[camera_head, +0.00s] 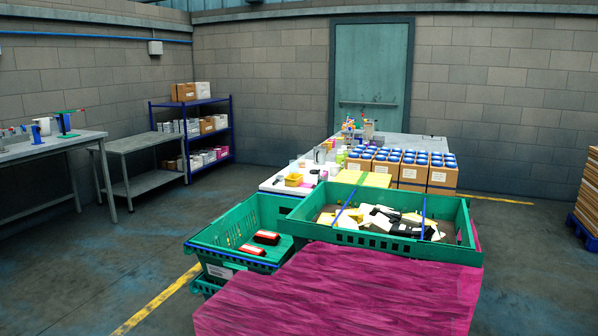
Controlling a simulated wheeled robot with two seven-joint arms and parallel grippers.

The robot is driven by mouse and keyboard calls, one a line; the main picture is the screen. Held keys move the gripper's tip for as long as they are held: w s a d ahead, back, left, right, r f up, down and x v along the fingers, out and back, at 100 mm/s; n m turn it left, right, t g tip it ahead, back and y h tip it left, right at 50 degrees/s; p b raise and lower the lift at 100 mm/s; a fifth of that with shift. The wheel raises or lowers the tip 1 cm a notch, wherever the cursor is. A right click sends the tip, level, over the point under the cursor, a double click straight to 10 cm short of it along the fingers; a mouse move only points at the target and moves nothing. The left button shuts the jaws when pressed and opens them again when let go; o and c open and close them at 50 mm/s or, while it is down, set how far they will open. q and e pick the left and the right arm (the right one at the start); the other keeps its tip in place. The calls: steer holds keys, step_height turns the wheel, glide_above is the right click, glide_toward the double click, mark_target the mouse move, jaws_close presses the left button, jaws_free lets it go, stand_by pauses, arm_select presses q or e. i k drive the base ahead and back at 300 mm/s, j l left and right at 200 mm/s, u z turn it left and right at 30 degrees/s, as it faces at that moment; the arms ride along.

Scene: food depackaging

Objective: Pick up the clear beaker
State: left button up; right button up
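A small greyish, clear-looking vessel (319,155) stands on the far white table (270,186), near its left side. It may be the clear beaker, but it is too small here to be sure. A small yellow bin (293,180) sits in front of it to the left, and other small items crowd around it. Neither of my grippers is in view.
A green crate (345,238) of mixed packages rests on a magenta surface (330,295) in front of the table. A lower green crate (215,262) with red-and-black packs stands left. Boxes with blue lids (410,175) stand on the table's right. Floor on the left is open.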

mark_target(301, 158)
steer(key=i+j+u, duration=0.3)
steer(key=i+u, duration=0.15)
steer(key=i+j+u, duration=0.1)
steer(key=i+u, duration=0.4)
steer(key=i+l+u, duration=0.1)
steer(key=i+u, duration=0.35)
steer(key=i+j+u, duration=0.15)
steer(key=i+u, duration=0.15)
steer(key=i, duration=0.55)
steer(key=i+u, duration=0.25)
steer(key=i, duration=0.65)
steer(key=i+l+z, duration=0.2)
steer(key=i+z, duration=0.25)
steer(key=i+l+z, duration=0.1)
steer(key=i+z, duration=0.35)
steer(key=i+j+z, duration=0.1)
steer(key=i+z, duration=0.35)
steer(key=i+j+z, duration=0.2)
steer(key=i+z, duration=0.25)
steer(key=i+l+z, duration=0.1)
steer(key=i+z, duration=0.25)
steer(key=i, duration=0.2)
steer(key=i+z, duration=0.4)
steer(key=i, duration=0.15)
steer(key=i+j+z, duration=0.35)
steer(key=i, duration=0.15)
steer(key=i+j+z, duration=0.25)
steer(key=i+z, duration=0.15)
steer(key=i, duration=0.1)
